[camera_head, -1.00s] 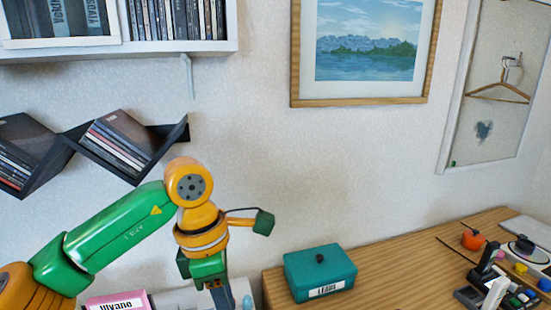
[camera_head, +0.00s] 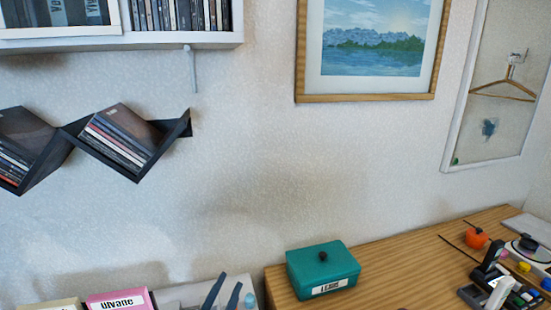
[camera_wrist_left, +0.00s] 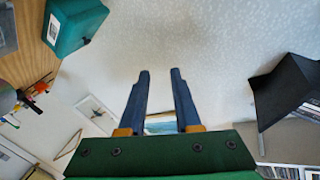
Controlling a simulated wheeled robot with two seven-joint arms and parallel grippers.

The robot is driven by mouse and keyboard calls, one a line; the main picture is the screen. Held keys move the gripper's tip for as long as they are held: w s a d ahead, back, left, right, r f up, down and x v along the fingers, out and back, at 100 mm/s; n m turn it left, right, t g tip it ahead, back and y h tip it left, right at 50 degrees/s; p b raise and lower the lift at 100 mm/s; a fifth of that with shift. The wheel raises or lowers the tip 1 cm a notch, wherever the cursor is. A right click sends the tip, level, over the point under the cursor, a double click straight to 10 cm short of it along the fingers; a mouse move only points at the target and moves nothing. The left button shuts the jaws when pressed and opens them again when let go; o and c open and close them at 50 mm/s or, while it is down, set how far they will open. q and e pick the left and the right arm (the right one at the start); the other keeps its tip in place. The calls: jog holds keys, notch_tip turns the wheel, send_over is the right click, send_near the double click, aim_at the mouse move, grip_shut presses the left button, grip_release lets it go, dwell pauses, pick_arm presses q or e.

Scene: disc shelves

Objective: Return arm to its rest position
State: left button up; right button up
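In the head view only the blue fingers of my left gripper (camera_head: 229,282) show, at the bottom edge left of centre. They stand apart and point upward, with nothing between them. In the left wrist view the left gripper (camera_wrist_left: 160,74) is also open and empty, its two blue fingers parallel with a gap between them. The rest of the left arm is below the head view. My right arm and gripper are not in either view.
A black zigzag shelf (camera_head: 172,135) with discs hangs at the left, under a white shelf (camera_head: 215,40) of discs. A teal box (camera_head: 322,270) stands on the wooden desk (camera_head: 400,270). Pink box (camera_head: 119,299) at the bottom. The wall between is clear.

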pick_arm(q)
jog(key=s+a+f+n+g+y, duration=0.1)
jog(key=s+a+f+n+g, duration=0.4)
jog(key=s+f, duration=0.55)
jog(key=s+a+f+n+g+y, duration=0.1)
jog(key=s+a+f+g+y, duration=0.1)
jog(key=s+f+g, duration=0.75)
jog(key=s+f+b, duration=0.3)
jog(key=f, duration=1)
jog(key=s+f+b, duration=0.3)
jog(key=f, duration=0.9)
jog(key=s+a+f+g+b, duration=0.1)
jog(key=s+f+b, duration=0.3)
jog(key=s+f, duration=0.7)
jog(key=shift+s+a+f, duration=0.25)
jog(key=shift+a+f, duration=0.35)
jog(key=shift+f, duration=0.15)
